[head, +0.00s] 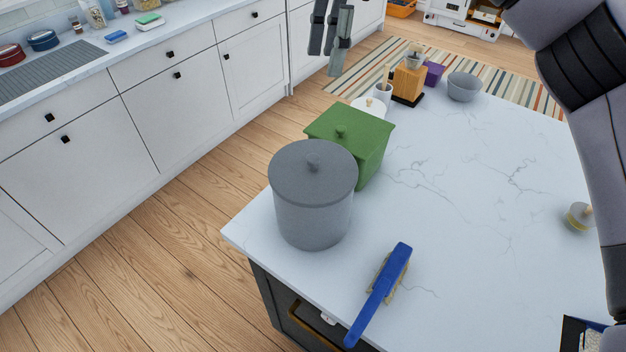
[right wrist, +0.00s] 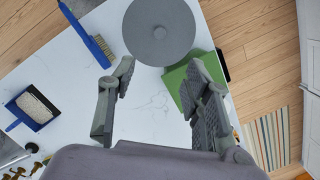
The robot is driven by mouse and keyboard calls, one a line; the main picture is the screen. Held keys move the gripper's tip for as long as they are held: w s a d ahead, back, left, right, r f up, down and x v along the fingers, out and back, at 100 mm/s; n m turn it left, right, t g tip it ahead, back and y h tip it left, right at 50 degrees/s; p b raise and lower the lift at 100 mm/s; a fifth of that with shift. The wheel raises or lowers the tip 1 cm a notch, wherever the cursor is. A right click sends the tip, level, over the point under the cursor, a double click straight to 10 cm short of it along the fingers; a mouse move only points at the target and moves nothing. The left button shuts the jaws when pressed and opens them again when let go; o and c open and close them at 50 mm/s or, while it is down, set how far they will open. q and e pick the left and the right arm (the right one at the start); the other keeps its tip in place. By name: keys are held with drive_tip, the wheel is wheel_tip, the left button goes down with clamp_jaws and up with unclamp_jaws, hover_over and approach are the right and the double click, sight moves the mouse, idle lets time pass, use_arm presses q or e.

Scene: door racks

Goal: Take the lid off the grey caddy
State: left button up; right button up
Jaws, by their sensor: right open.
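The grey caddy (head: 313,222) stands upright near the corner of the white counter. My right gripper (head: 328,54) hangs high at the top of the head view, apart from the caddy. Its fingers (right wrist: 160,78) are spread and empty in the right wrist view, with the lid beyond them. My left gripper is not in view.
A green lidded box (head: 375,150) stands right behind the caddy. A blue brush (head: 380,295) lies in front. A wooden block (head: 408,84), a grey bowl (head: 463,87) and a purple box (head: 433,72) stand farther back. The middle of the counter (head: 480,190) is clear.

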use_arm(q)
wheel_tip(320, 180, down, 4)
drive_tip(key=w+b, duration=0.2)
drive_tip(key=b, duration=0.1)
use_arm(e)
wheel_tip(320, 180, down, 4)
drive_tip(key=p, duration=0.4)
hover_over(314, 157)
drive_tip(key=f, duration=1.1)
drive_tip(key=shift+d+f, duration=0.3)
drive_tip(key=f+p, duration=0.1)
drive_tip(key=f, duration=0.1)
drive_tip(key=f+p, duration=0.2)
drive_tip(key=shift+a+f, duration=0.2)
drive_tip(key=shift+f, duration=0.15)
drive_tip(key=shift+a+f, duration=0.1)
drive_tip(key=shift+f, duration=0.25)
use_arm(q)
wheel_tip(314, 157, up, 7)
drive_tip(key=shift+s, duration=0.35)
use_arm(e)
drive_tip(key=shift+c, duration=0.2)
drive_tip(key=c, duration=1)
drive_tip(key=shift+r, duration=0.1)
